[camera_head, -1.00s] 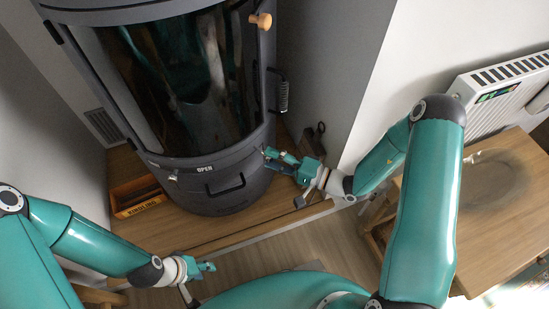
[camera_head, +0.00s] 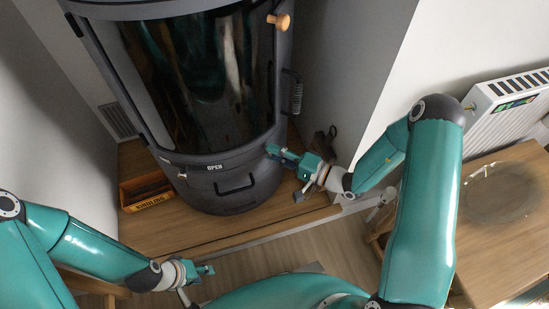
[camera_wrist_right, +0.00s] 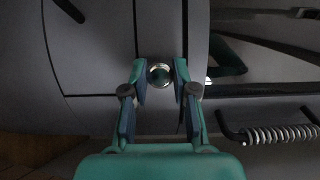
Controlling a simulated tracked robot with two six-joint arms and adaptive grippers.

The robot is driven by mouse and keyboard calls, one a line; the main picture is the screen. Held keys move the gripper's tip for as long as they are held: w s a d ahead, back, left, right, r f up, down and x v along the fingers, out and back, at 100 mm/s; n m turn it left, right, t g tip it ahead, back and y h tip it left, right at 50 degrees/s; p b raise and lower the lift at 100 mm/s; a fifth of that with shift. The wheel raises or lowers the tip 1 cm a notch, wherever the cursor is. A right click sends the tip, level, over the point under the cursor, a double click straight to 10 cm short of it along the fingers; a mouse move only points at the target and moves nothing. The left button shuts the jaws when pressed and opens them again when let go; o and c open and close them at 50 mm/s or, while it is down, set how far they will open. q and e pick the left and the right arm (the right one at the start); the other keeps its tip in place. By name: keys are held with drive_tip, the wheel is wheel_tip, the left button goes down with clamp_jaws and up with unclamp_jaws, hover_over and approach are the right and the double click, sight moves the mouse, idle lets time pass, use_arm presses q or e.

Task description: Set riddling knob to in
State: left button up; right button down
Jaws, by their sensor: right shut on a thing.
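The riddling knob (camera_wrist_right: 160,69) is a small round silvery knob on the dark grey stove (camera_head: 235,198). In the right wrist view it sits between the two fingertips of my right gripper (camera_wrist_right: 160,80), which is shut on it. In the head view my right gripper (camera_head: 272,152) is against the lower right side of the stove, and the knob is hidden there. My left gripper (camera_head: 208,269) is low in the head view, in front of the stove and away from it. Its jaws are too small to read.
A coiled-spring handle (camera_wrist_right: 280,134) lies to the right of my right gripper in the wrist view. A box marked kindling (camera_head: 150,202) stands left of the stove on a wooden platform (camera_head: 190,232). A wall corner, white radiator (camera_head: 505,105) and wooden table (camera_head: 500,220) are at right.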

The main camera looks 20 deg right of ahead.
drive_tip(key=shift+w, duration=0.15)
drive_tip(key=c, duration=0.9)
unclamp_jaws()
drive_tip(key=shift+w+a+f, duration=0.1)
drive_tip(key=shift+f, duration=0.05)
drive_tip(key=v, duration=1.2)
